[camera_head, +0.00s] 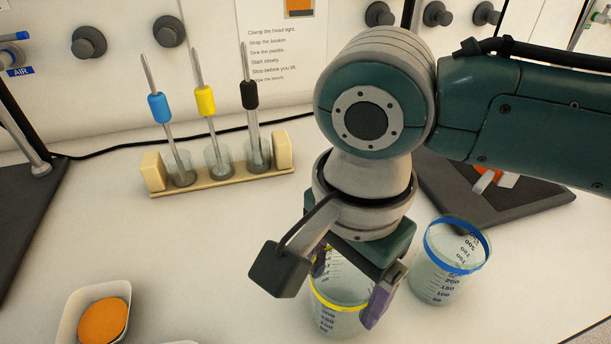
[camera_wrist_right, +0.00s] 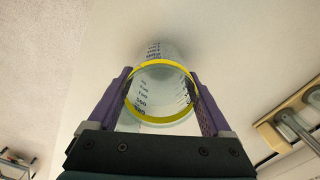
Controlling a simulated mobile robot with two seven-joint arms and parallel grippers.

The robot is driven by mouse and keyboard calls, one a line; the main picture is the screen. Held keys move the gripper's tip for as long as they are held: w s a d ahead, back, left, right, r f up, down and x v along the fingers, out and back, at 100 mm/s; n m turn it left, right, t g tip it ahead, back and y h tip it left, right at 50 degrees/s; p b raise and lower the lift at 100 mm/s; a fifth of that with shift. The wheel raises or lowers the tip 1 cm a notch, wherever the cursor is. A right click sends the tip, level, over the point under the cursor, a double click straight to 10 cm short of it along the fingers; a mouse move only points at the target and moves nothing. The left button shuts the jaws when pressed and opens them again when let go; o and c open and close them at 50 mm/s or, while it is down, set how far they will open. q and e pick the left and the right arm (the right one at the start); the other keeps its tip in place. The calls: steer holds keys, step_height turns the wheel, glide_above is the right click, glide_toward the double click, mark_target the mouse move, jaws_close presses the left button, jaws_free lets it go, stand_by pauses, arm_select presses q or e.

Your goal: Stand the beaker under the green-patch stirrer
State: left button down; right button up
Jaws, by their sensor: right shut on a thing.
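A clear beaker with a yellow rim band (camera_head: 337,318) is at the front centre of the bench in the head view. My right gripper (camera_head: 348,284) points down over it, with purple fingers shut on opposite sides of its rim. The wrist view shows this beaker (camera_wrist_right: 158,92) between the fingers of the gripper (camera_wrist_right: 162,103). I cannot tell whether its base touches the bench. A second clear beaker with a blue rim band (camera_head: 451,262) stands upright just to the right. No green-patch stirrer can be made out. My left gripper is not in view.
A wooden rack (camera_head: 222,181) holds blue, yellow and black-gripped rods at the back. Dark stand bases lie at the left edge (camera_head: 28,215) and behind my right arm (camera_head: 500,205). A white dish with an orange disc (camera_head: 101,321) is front left. The bench between is clear.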

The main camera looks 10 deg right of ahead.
steer(key=shift+f, duration=0.3)
steer(key=o, duration=1.5)
steer(key=shift+r, duration=0.1)
